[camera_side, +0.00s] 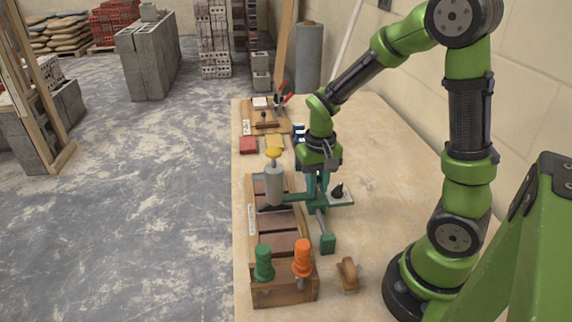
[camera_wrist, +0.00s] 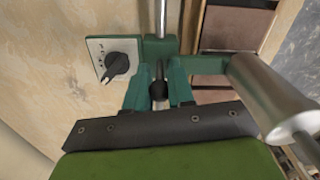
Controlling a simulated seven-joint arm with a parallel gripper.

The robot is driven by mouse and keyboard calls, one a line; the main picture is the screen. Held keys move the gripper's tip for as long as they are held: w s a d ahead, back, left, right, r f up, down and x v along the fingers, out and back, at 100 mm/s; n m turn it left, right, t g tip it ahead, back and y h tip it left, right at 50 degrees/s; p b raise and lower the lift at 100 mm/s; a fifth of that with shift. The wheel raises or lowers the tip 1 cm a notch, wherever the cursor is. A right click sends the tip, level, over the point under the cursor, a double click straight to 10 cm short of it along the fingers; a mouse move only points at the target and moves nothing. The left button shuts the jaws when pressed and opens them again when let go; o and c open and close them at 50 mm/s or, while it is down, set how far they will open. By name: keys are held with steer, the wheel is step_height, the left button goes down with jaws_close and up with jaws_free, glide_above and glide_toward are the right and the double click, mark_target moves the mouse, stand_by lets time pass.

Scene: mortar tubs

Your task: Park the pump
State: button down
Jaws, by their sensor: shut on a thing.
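What looks like the pump (camera_side: 275,184) is a grey cylinder with a yellow cap, joined to a green crossbar (camera_side: 297,198). A metal rod (camera_wrist: 161,18) runs from the crossbar to a green block (camera_side: 327,243). The cylinder is above or at a wooden tray (camera_side: 251,220); contact is unclear.
A pale plate with a black knob (camera_side: 338,192) sits at the crossbar's right end. Green (camera_side: 264,262) and orange (camera_side: 302,257) handles stand in a wooden block at the tray's front. A small wooden piece (camera_side: 348,274) lies nearby. The table right of the crossbar is clear.

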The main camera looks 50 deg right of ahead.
steer(key=shift+w, duration=0.1)
steer(key=w+d, duration=1.1)
steer(key=shift+w+d, duration=0.25)
steer(key=shift+d, duration=0.15)
steer(key=c, duration=1)
jaws_free()
steer(key=shift+a, duration=0.1)
step_height(320, 180, up, 17)
